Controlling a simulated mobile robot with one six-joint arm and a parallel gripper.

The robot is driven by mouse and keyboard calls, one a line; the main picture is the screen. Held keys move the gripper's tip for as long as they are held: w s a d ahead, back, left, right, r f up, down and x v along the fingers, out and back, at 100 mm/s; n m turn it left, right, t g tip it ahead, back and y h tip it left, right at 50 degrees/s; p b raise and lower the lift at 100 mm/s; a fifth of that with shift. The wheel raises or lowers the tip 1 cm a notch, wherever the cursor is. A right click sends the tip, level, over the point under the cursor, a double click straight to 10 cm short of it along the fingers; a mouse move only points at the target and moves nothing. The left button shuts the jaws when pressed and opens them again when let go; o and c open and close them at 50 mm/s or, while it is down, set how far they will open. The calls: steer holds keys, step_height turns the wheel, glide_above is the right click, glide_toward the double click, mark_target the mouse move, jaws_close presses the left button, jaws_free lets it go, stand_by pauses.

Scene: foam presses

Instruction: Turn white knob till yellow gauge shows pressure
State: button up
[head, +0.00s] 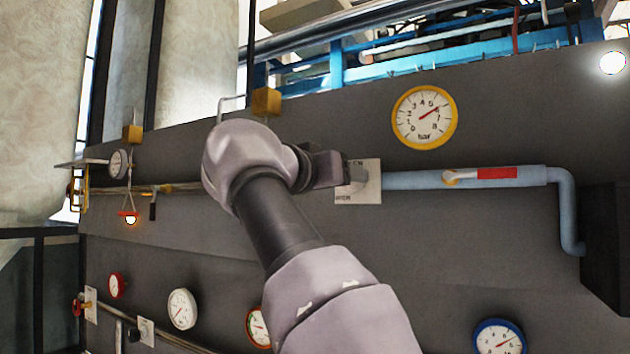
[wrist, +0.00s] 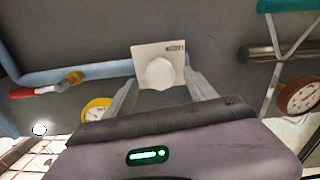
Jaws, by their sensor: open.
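The white knob (wrist: 159,73) sits on a pale square plate (wrist: 145,52) on the grey panel. In the head view the plate (head: 369,192) shows beside my gripper, and the knob is largely hidden. My gripper (wrist: 162,80) is open, with its fingers on either side of the knob; contact cannot be told. In the head view my gripper (head: 330,169) is at the plate's left edge. The yellow gauge (head: 424,117) is above and right of the plate. Its red needle points to the upper right, well up the scale. It is partly hidden in the wrist view (wrist: 97,107).
A blue pipe (head: 415,180) runs right from the plate, with a red-handled valve (head: 495,173) on it. A blue gauge (head: 498,338), a white gauge (head: 182,309) and a red gauge (head: 116,285) are lower on the panel.

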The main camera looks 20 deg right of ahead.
steer(key=v, duration=1.3)
steer(key=shift+s+a, duration=0.25)
steer(key=shift+a, duration=0.05)
steer(key=shift+b, duration=0.3)
